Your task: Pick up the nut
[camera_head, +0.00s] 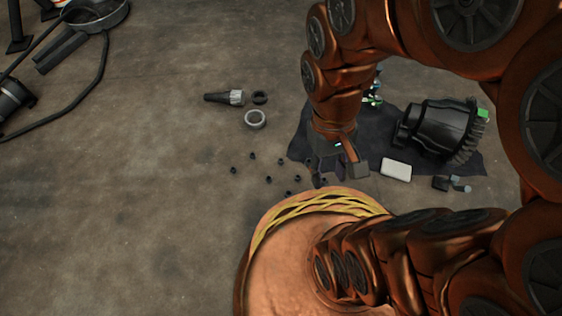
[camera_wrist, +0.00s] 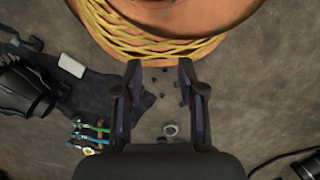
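Several small dark nuts lie scattered on the floor in the head view, one of them (camera_head: 252,156) left of my gripper (camera_head: 338,173). They are too small to show much shape, and I cannot tell which one is the task's nut. In the wrist view my gripper (camera_wrist: 160,68) has its two fingers spread apart with nothing held. Small dark nuts (camera_wrist: 161,95) show on the floor in the gap between the fingers, below and apart from them. The arm and my round base may hide other nuts in the head view.
A grey metal ring (camera_head: 255,119), a dark ring (camera_head: 260,97) and a cone-tipped part (camera_head: 224,98) lie left of the gripper. A black cloth (camera_head: 300,147) carries a black motor-like part (camera_head: 440,128) and a white block (camera_head: 396,170). The floor at left is mostly clear.

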